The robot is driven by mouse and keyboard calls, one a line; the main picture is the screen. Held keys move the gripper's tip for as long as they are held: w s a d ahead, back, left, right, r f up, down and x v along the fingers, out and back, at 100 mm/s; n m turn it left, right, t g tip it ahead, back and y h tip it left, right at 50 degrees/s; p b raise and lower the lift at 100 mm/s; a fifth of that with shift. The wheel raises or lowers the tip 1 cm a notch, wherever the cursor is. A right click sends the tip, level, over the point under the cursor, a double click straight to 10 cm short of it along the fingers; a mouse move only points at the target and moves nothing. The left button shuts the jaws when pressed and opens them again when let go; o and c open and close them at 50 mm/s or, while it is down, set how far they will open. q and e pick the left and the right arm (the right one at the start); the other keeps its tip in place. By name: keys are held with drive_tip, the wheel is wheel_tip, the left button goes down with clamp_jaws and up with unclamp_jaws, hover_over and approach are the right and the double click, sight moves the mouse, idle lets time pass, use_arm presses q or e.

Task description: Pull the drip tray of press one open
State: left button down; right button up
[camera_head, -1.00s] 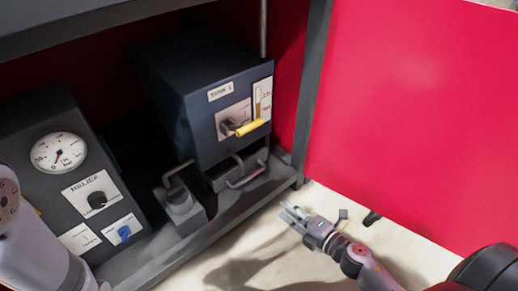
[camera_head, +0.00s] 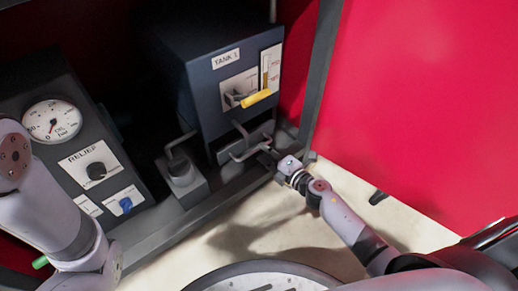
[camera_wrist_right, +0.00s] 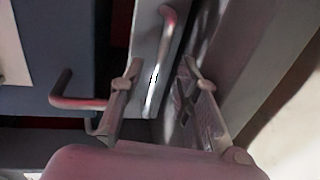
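The box labelled TANK 1 (camera_head: 205,85) stands in the cabinet. At its foot is a low grey drawer-like tray (camera_head: 228,156) with a bent metal handle (camera_head: 250,150), which appears pushed in. In the right wrist view the tray's handle (camera_wrist_right: 156,80) passes between the two fingers of my right gripper (camera_wrist_right: 158,98). The fingers are apart, with visible gaps to the bar. In the head view this gripper (camera_head: 270,157) is at the handle's right end. My left arm is at the left edge; its gripper is not visible.
A second bent handle (camera_wrist_right: 75,103) is on the dark box beside the tray. A yellow lever (camera_head: 257,97) is above. A small block with a loop handle (camera_head: 183,176) stands left. A red panel (camera_head: 420,110) bounds the right.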

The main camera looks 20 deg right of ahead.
drive_tip(key=shift+b+x, duration=0.35)
drive_tip(key=shift+x, duration=1.55)
drive_tip(key=shift+c, duration=0.4)
clamp_jaws()
